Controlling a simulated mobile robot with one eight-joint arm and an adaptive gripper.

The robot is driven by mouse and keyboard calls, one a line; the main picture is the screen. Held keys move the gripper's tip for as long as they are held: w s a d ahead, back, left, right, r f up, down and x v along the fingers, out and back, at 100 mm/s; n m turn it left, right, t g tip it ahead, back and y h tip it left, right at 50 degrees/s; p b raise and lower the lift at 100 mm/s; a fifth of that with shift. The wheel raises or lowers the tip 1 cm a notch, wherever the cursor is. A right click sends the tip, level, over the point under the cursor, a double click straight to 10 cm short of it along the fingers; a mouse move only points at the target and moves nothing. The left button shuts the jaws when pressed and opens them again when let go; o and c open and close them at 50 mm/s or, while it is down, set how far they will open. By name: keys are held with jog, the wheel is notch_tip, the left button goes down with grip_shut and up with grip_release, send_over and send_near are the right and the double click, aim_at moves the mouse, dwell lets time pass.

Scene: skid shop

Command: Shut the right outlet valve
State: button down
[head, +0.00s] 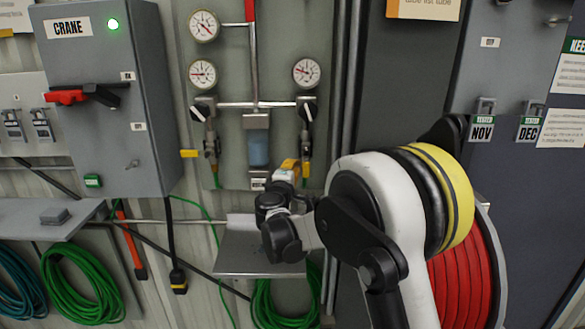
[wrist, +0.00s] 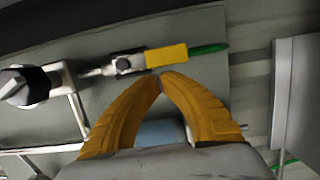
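The right outlet valve (head: 306,149) is on the wall panel below the right black knob. Its yellow handle (head: 306,169) points down, in line with the pipe and green hose. In the wrist view the handle (wrist: 167,57) lies along the line between the valve body (wrist: 122,63) and the green hose (wrist: 208,48). My gripper (head: 288,165) is just left of the handle in the head view. In the wrist view its yellow fingertips (wrist: 160,77) meet beside the handle, with nothing seen between them. Whether they touch the handle is unclear.
The left outlet valve (head: 211,149) has its yellow handle (head: 189,153) turned sideways. A blue cylinder (head: 258,150) hangs between the valves. A metal shelf (head: 245,262) sits below my gripper. A grey crane box (head: 105,130) stands left and a red hose reel (head: 465,280) right.

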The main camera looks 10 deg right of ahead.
aim_at(308, 171)
jog(key=shift+s+d+f+n+b, duration=0.1)
jog(key=shift+d+f+n+b, duration=0.3)
jog(key=shift+n+b, duration=0.65)
jog(key=shift+n, duration=0.25)
jog(key=d+n+b, duration=0.1)
jog(key=n, duration=0.1)
jog(key=d+n+t+b, duration=0.1)
jog(key=n, duration=0.1)
jog(key=d+n+t+b, duration=0.1)
jog(key=n+b, duration=0.1)
jog(key=shift+s+d+f+n, duration=0.15)
jog(key=shift+s+f+n, duration=0.15)
jog(key=shift+f+n, duration=0.1)
jog(key=shift+s+d+r+n+t+y+b, duration=0.1)
jog(key=shift+d+r+n+t+y+b, duration=0.3)
jog(key=shift+n, duration=0.65)
jog(key=shift+s+d+r+n+t+y+b, duration=0.15)
jog(key=shift+d+n+y, duration=0.1)
jog(key=shift+d+n, duration=0.6)
jog(key=shift+s+d+r+n+t+y+b, duration=0.15)
jog(key=shift+d+r+n+y+b, duration=0.15)
jog(key=shift+n, duration=0.9)
jog(key=shift+d+r, duration=0.4)
